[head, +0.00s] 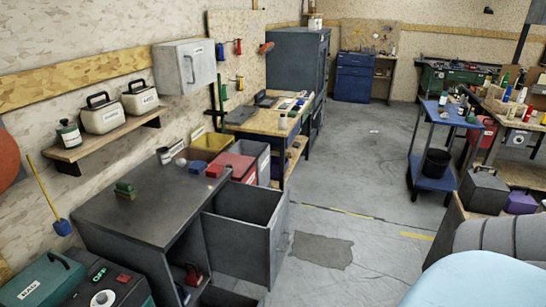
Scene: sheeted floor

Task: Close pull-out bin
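A grey pull-out bin (237,246) stands out from the right side of a dark grey cabinet (137,214). The bin is open at the top, and its inside looks empty as far as I can see. Its tall front panel faces right, toward the open floor. Below and left of the bin, the cabinet's front has an open space with a red item (193,274) inside. Neither of my grippers shows in the head view, so nothing of mine is seen touching the bin.
A green brush-like item (125,190) lies on the cabinet top. A red bin (232,166) and a yellow bin (208,146) stand behind it. Open concrete floor (385,195) with a dark patch (322,250) lies right of the bin. A blue cart (436,150) stands farther right.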

